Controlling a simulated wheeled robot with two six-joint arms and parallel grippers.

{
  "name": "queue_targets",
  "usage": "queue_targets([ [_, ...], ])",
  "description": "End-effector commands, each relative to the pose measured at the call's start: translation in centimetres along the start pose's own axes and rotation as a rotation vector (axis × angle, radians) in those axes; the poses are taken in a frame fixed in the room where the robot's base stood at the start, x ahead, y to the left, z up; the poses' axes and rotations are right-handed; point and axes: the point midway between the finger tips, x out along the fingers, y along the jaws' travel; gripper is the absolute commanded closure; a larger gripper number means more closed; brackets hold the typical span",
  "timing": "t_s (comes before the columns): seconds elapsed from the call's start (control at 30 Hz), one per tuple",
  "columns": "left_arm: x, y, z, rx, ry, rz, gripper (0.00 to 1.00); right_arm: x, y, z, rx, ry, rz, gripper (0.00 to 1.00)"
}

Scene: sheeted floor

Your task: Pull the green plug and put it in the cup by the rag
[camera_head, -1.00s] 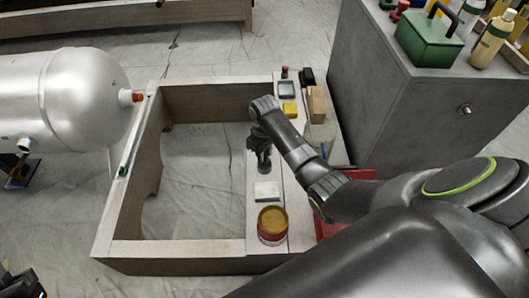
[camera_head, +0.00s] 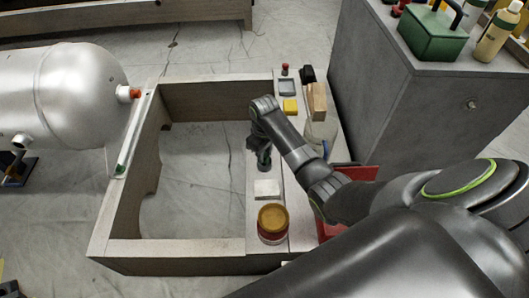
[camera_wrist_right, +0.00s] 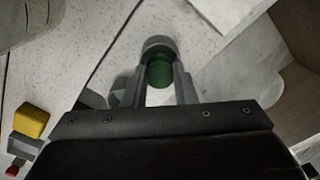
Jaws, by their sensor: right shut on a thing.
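The green plug (camera_wrist_right: 160,72) shows between the two fingertips of my right gripper (camera_wrist_right: 158,80) in the right wrist view. The gripper is shut on it. A grey round cup-like thing (camera_wrist_right: 158,44) is right at the plug; I cannot tell whether the plug is inside it or just above. In the head view my right gripper (camera_head: 262,142) points down over a dark green shape (camera_head: 264,163) on the frame's right beam. The white folded rag (camera_head: 267,189) lies just in front, and its edge shows in the wrist view (camera_wrist_right: 215,14). My left gripper is not in view.
A yellow block (camera_head: 290,105) and a wooden block (camera_head: 317,101) lie behind. A silver tank (camera_head: 70,98) with a red plug (camera_head: 134,94) is left. A grey cabinet (camera_head: 430,110) stands right.

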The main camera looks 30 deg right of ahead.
Motion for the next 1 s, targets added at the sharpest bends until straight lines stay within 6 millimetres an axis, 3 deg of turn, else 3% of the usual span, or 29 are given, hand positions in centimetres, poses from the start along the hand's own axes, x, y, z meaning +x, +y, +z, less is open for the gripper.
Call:
queue_targets([
  [0.87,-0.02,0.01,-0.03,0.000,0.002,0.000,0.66,0.92,-0.01,0.01,0.000,-0.001,0.000,1.00],
  [0.9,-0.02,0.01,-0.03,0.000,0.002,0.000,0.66,0.93,-0.01,0.00,0.000,0.000,0.000,0.73],
  [1.0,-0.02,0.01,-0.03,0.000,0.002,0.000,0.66,0.91,-0.01,0.00,0.000,0.000,0.000,0.60],
])
